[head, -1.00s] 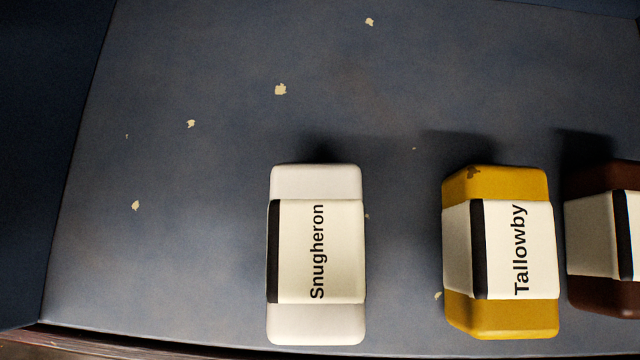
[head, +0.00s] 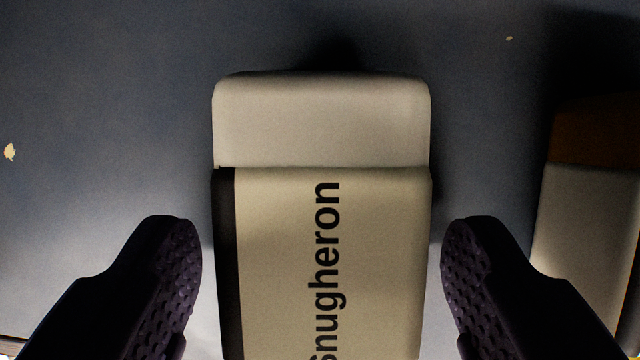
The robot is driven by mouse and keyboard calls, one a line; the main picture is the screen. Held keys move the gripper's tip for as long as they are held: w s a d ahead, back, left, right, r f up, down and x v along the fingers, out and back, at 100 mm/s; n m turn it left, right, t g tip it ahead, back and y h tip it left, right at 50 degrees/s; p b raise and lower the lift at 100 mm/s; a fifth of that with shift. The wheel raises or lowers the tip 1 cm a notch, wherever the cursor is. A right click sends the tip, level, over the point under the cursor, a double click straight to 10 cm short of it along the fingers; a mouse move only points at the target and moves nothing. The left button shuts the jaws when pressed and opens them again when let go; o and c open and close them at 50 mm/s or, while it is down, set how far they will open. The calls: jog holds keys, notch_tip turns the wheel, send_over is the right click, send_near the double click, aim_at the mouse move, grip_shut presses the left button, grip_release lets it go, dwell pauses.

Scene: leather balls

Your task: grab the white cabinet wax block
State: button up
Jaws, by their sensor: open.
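The white wax block (head: 322,122) lies in the middle of the head view, close to the camera. It has a cream paper band with a dark edge stripe and the word "Snugheron". Its near end runs out of the bottom of the picture. My gripper (head: 322,262) is open, with one dark, studded finger on the left of the block and one on the right. A gap shows between each finger and the block's sides, so neither finger appears to touch it.
A yellow-brown block with a cream band (head: 585,235) lies at the right edge, partly cut off, close beyond my right finger. The blue-grey surface (head: 110,110) is clear to the left and behind the white block, apart from small pale flecks.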

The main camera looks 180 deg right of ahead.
jog(key=shift+c, duration=0.4)
jog(key=c, duration=1.1)
jog(key=shift+o, duration=0.2)
